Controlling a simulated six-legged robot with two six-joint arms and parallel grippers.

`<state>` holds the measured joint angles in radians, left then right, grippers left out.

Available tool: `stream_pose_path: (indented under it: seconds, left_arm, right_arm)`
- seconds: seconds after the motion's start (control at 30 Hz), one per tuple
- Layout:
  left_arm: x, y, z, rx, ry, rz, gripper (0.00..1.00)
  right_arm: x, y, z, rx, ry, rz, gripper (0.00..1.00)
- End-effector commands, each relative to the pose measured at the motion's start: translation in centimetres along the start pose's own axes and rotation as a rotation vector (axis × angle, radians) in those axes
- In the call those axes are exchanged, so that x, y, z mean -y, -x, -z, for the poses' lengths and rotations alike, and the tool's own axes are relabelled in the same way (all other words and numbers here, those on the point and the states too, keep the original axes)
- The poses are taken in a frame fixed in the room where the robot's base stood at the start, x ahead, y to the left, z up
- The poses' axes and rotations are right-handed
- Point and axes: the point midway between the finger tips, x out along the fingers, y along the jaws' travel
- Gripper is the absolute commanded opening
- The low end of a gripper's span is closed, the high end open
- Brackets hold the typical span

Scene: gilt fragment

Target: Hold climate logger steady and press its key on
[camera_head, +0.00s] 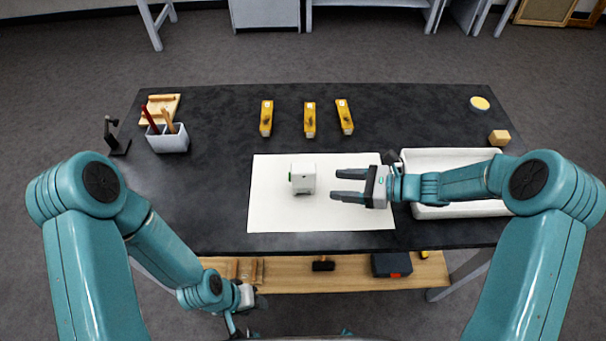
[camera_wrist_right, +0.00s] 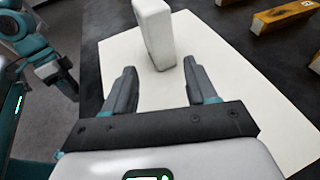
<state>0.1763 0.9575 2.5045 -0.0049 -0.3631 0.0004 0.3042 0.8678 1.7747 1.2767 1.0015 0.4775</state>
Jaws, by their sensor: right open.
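The climate logger, a small white box (camera_head: 303,178) with a green spot on its left side, stands upright on a white mat (camera_head: 270,215) on the dark table. In the right wrist view the white box (camera_wrist_right: 154,34) stands just beyond the fingertips. My right gripper (camera_head: 342,186) is open and empty, to the right of the logger and pointing at it, with a gap between. It also shows in the right wrist view (camera_wrist_right: 160,80). My left gripper (camera_head: 248,318) hangs low in front of the table's near edge, away from the logger; its fingers are too unclear to judge.
Three yellow boxes (camera_head: 309,119) stand behind the mat. A white tray (camera_head: 440,212) is at the right, partly behind my right arm. A pen cup (camera_head: 170,143) and a small black stand (camera_head: 117,140) are at the left. A lower wooden shelf (camera_head: 345,280) holds tools.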

Motion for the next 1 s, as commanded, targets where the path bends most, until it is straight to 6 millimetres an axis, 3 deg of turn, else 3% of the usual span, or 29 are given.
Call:
stream_pose_path:
  seconds: [0.6,1.0]
  left_arm:
    - [1.1,-3.2,0.0,0.001,0.000,0.000,0.43]
    - [1.3,-3.6,0.1,0.000,0.000,0.000,0.43]
  right_arm:
    - [-0.2,-8.5,0.4,0.000,0.002,-0.002,0.57]
    - [0.0,-9.8,0.0,-0.001,0.001,0.000,0.57]
